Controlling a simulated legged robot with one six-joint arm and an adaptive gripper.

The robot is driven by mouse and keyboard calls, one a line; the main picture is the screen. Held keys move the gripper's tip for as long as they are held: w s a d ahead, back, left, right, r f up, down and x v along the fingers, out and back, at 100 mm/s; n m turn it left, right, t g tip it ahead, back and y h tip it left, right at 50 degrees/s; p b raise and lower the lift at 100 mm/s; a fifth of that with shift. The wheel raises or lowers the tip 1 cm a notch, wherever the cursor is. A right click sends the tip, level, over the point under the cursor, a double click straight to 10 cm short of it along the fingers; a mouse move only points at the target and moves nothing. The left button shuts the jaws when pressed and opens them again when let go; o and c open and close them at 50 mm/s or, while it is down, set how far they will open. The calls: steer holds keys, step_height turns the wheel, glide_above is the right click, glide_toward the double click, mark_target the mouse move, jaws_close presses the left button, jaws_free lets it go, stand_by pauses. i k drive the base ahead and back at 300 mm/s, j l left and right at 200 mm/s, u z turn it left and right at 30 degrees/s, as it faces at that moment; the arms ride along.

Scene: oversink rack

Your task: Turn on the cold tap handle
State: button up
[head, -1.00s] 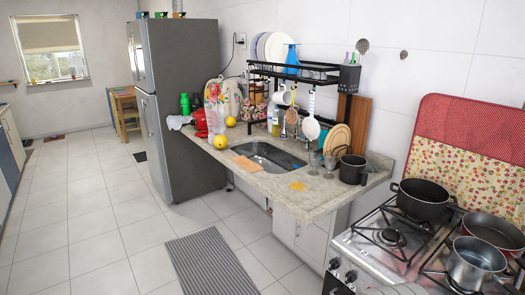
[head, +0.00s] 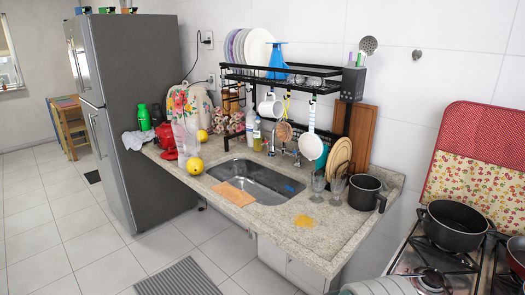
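A small chrome tap (head: 298,154) stands at the back edge of the sink, under the black rack. It is partly hidden by hanging utensils and is small in the picture. I cannot tell its cold handle apart, nor whether water runs. The steel sink (head: 256,180) is set into the speckled stone counter (head: 330,228). My gripper is not in view, so I cannot see whether it is open or shut. A pale rounded part at the bottom edge may be mine, but I cannot tell.
The black rack (head: 290,75) overhangs the sink, with plates above and utensils hanging. Glasses (head: 318,186) and a dark pot (head: 364,192) stand right of the sink. An orange cloth (head: 233,195) lies at its front edge.

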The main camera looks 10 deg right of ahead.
mark_target(295, 153)
steer(key=i+j+u, duration=0.2)
steer(key=i, duration=0.25)
steer(key=i+u, duration=0.25)
steer(key=i, duration=0.25)
steer(key=i+z, duration=0.25)
steer(key=z, duration=0.15)
steer(key=i+j+z, duration=0.25)
steer(key=z, duration=0.15)
steer(key=i+j+z, duration=0.2)
steer(key=z, duration=0.25)
steer(key=i+j+z, duration=0.25)
steer(key=z, duration=0.15)
steer(key=j, duration=0.1)
